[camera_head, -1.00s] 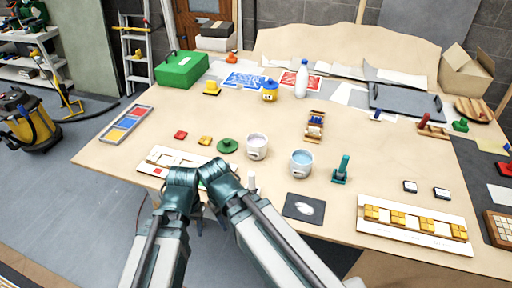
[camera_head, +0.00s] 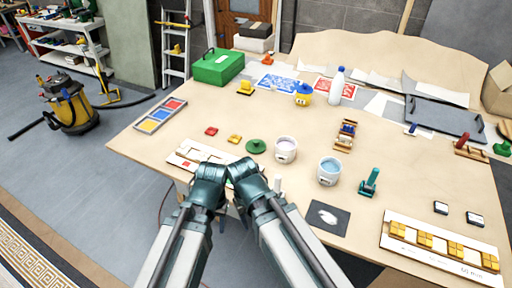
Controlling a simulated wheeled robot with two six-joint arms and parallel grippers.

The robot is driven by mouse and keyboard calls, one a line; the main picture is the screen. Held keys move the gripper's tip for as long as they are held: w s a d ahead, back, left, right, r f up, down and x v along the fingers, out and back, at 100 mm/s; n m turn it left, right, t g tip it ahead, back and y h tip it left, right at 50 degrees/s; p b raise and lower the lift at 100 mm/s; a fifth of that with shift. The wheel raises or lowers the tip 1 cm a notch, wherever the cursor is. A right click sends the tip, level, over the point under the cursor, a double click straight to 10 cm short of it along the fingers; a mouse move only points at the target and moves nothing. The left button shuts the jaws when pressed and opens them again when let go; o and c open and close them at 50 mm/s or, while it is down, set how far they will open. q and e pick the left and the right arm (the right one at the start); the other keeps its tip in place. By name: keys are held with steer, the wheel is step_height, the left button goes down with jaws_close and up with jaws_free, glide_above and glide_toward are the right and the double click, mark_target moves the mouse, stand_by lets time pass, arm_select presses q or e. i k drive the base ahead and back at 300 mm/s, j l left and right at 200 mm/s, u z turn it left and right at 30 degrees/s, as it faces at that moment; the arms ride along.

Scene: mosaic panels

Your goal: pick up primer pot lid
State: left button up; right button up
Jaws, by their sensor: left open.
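The primer pot lid looks to be the round green lid with a knob (camera_head: 256,146), lying flat on the table just left of an open pot with pale contents (camera_head: 286,150). A second open pot (camera_head: 329,171) holds light blue liquid. My left gripper (camera_head: 224,194) is open, low at the table's front edge and largely hidden by my folded arm. It is apart from the lid, to its front left. My right arm is folded beside it, and its gripper is hidden. Nothing is seen held.
Red (camera_head: 211,131) and yellow (camera_head: 235,139) pieces lie left of the lid. A white panel frame (camera_head: 189,148) lies partly behind my arms. A dark mat (camera_head: 320,217) and a green-handled tool (camera_head: 369,182) are at the right. The table's left front is clear.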

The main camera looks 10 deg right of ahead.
mark_target(254, 146)
steer(key=i+j, duration=1.55)
steer(key=i, duration=0.25)
steer(key=z, duration=1.5)
steer(key=i+j, duration=0.05)
steer(key=j, duration=0.05)
